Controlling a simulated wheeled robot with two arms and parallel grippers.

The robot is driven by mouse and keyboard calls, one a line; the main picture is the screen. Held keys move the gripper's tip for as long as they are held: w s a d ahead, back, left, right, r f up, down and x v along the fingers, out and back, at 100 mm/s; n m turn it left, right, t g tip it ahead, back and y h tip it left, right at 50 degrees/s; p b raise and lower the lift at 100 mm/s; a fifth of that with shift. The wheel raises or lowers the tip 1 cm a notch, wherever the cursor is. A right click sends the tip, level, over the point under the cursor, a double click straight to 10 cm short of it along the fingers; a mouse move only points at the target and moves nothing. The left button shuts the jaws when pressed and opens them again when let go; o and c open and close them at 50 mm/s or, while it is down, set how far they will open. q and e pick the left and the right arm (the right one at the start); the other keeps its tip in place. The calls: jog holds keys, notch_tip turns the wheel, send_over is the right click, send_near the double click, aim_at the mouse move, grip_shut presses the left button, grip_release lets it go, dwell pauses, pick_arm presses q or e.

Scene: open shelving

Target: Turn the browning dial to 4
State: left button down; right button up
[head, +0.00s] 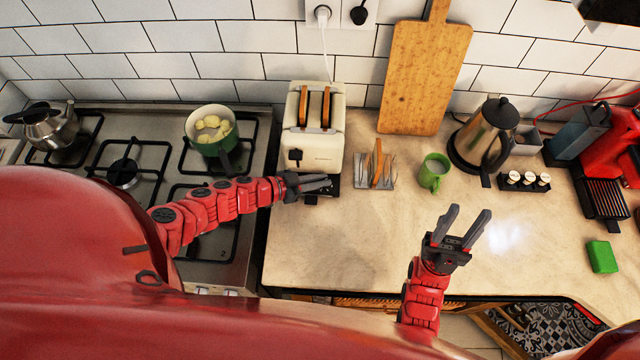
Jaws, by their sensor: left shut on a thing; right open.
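A cream toaster (314,143) stands on the counter against the tiled wall, with two slices of bread (326,106) in its slots. A dark lever shows on its front. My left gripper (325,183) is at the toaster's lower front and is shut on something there. The browning dial is hidden behind the gripper, so I cannot see its setting. My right gripper (464,228) is open and empty above the counter, to the right of the toaster.
A toast rack (364,184), green mug (434,173) and kettle (480,135) stand right of the toaster. A cutting board (420,75) leans on the wall. A stove with a green pot (218,146) is at left. The front middle counter (330,250) is clear.

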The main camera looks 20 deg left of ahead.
pick_arm(q)
jog(key=shift+f+m+g+h+b, duration=0.15)
jog(key=shift+m+g+h+b, duration=0.25)
jog(key=shift+m+g+b, duration=0.25)
jog(key=shift+a+m+g, duration=0.1)
jog(key=shift+m+g, duration=0.15)
jog(key=c, duration=0.9)
grip_release()
jog(key=shift+w, duration=0.1)
